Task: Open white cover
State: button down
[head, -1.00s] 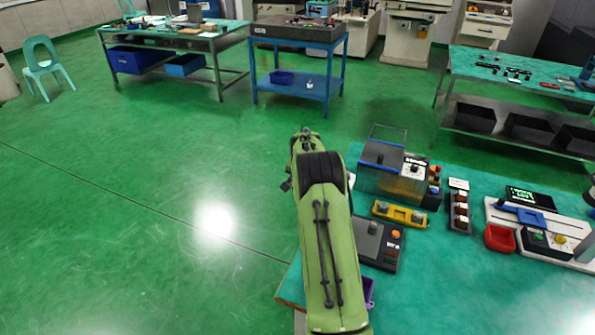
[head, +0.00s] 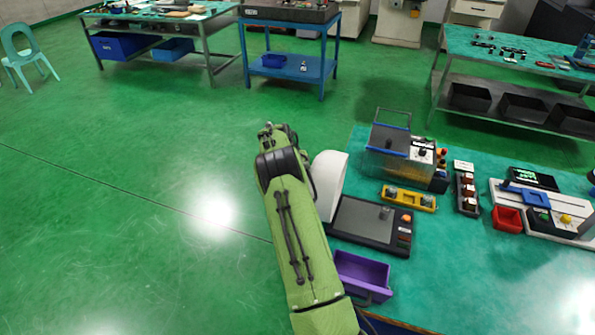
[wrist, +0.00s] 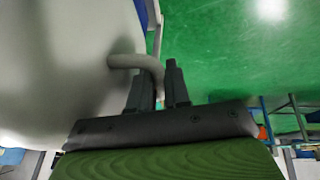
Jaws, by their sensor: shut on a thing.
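In the wrist view the cover (wrist: 60,75) is a large smooth pale surface filling the left. Its bent, rod-like handle (wrist: 128,61) reaches between the fingers of my gripper (wrist: 158,82), which is shut on it. My fingers are hidden behind my arm in the head view.
A purple bin (head: 362,277) sits close to the right of my arm. A clear-walled box (head: 390,160), a yellow tool (head: 408,198) and a red bin (head: 507,219) stand on the green table (head: 470,270). Open green floor lies to the left.

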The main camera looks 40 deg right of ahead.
jog(key=c, duration=1.4)
grip_release()
jog(key=shift+c, duration=0.2)
jog(key=v, duration=1.5)
jog(key=shift+a+r, duration=0.15)
jog(key=shift+r, duration=0.2)
jog(key=shift+s, duration=0.1)
